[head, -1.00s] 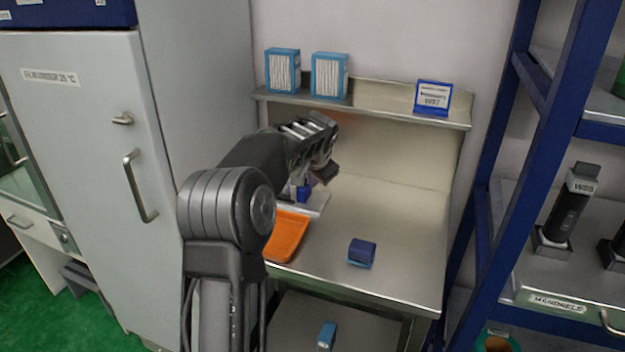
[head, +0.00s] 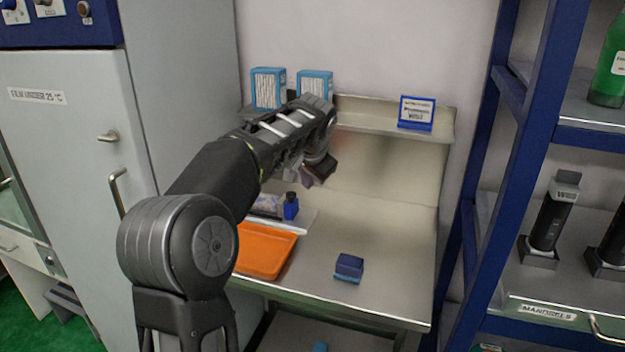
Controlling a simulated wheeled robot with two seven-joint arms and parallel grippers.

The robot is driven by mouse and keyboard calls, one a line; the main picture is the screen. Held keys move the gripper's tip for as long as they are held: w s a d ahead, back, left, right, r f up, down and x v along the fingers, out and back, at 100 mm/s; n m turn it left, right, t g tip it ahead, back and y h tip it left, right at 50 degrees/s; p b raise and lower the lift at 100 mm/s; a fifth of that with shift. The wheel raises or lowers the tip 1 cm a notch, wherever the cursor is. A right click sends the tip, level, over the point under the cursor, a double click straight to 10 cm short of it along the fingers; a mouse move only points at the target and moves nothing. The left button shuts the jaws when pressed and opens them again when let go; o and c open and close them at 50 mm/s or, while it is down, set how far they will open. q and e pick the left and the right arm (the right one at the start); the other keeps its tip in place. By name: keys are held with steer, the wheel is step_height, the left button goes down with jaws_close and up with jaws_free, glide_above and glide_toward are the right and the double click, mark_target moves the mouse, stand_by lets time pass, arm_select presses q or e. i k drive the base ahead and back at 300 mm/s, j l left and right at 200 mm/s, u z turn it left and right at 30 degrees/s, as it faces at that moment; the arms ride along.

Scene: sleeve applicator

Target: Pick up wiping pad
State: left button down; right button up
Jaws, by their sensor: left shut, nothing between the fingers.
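A small dark blue block with a lighter blue base, which looks like the wiping pad (head: 349,267), sits on the front right of the steel bench (head: 395,235). My left gripper (head: 322,174) is shut and empty. It hangs above the bench, up and to the left of the pad and clearly apart from it. The forearm hides part of the bench's back left. My right gripper is not in view.
An orange tray (head: 265,250) lies left of the pad, with a small blue bottle (head: 291,206) behind it. A shelf above holds two blue boxes (head: 268,88) and a sign (head: 416,113). A blue rack (head: 500,150) stands right.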

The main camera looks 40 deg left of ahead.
mark_target(350, 268)
steer(key=k+l, duration=0.35)
steer(key=l, duration=0.15)
steer(key=k+l, duration=0.4)
steer(key=l, duration=0.15)
